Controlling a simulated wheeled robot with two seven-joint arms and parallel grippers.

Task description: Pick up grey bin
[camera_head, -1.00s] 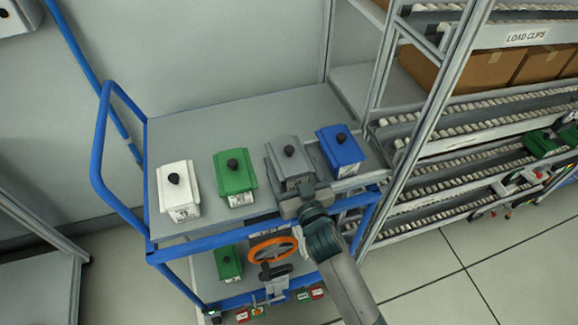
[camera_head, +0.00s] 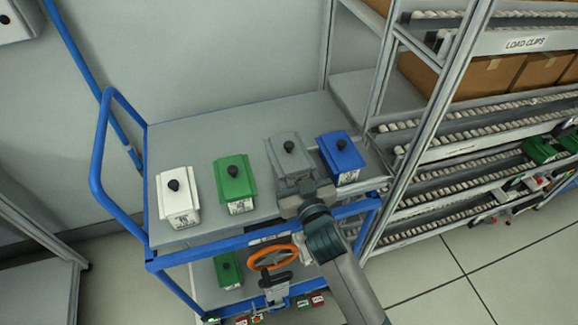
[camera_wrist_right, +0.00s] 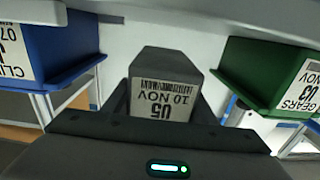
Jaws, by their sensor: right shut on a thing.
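The grey bin (camera_head: 287,153) with a black knob on its lid stands on the cart's top shelf, between the green bin (camera_head: 234,178) and the blue bin (camera_head: 341,153). My right gripper (camera_head: 304,189) is at the bin's near end and is shut on it. In the right wrist view the bin's dark end with its white label (camera_wrist_right: 161,101) sits between the fingers. The label reads upside down there. Whether the bin's base touches the shelf is hard to tell. My left gripper is not in view.
A white bin (camera_head: 175,196) stands at the left of the cart's top shelf (camera_head: 205,135). The blue cart rail (camera_head: 215,246) runs along the near edge. A roller rack (camera_head: 480,125) stands close on the right. Below is an orange ring (camera_head: 272,256).

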